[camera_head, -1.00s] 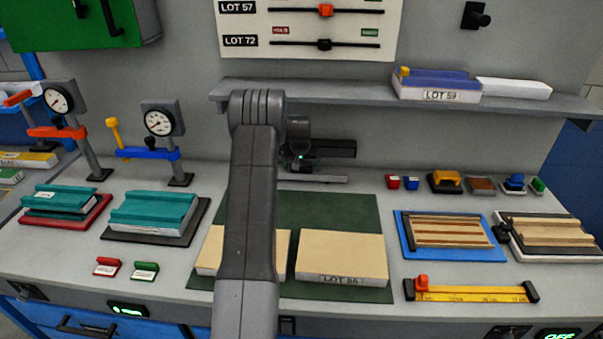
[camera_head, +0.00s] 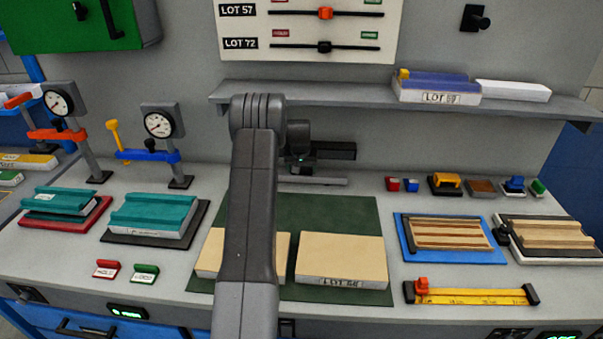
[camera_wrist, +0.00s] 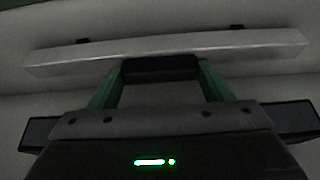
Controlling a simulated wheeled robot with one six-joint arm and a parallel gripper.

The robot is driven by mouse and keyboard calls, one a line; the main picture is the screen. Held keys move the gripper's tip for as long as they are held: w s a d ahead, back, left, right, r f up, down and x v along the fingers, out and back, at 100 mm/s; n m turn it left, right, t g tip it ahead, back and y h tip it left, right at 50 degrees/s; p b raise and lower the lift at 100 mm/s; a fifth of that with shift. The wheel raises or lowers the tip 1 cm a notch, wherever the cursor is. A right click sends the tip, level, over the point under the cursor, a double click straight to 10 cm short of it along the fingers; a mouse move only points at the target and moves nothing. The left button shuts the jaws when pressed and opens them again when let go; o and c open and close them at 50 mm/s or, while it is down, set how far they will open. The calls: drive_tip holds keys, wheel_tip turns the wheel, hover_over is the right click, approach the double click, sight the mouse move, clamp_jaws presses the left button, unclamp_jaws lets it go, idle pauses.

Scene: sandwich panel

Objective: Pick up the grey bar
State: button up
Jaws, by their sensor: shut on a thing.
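The grey bar (camera_head: 325,182) is a long pale strip lying crosswise near the back of the bench, under the shelf; my arm hides its left part in the head view. In the wrist view the bar (camera_wrist: 245,41) spans most of the width just beyond my fingertips, with two small dark pieces behind its far edge. My gripper (camera_wrist: 160,66) has green-sided fingers that reach to the bar's near side, with a dark block between their tips, and is shut on it. In the head view my gripper (camera_head: 303,168) is small and dark. I cannot tell whether the bar touches the bench.
The shelf (camera_head: 330,92) overhangs the back of the bench. The green mat (camera_head: 330,210) with tan panels (camera_head: 340,258) lies in front. Gauge stands (camera_head: 160,125) are at left; small coloured blocks (camera_head: 445,183) and a blue tray (camera_head: 404,240) are at right.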

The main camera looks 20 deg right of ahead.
drive_tip(key=shift+r, duration=0.25)
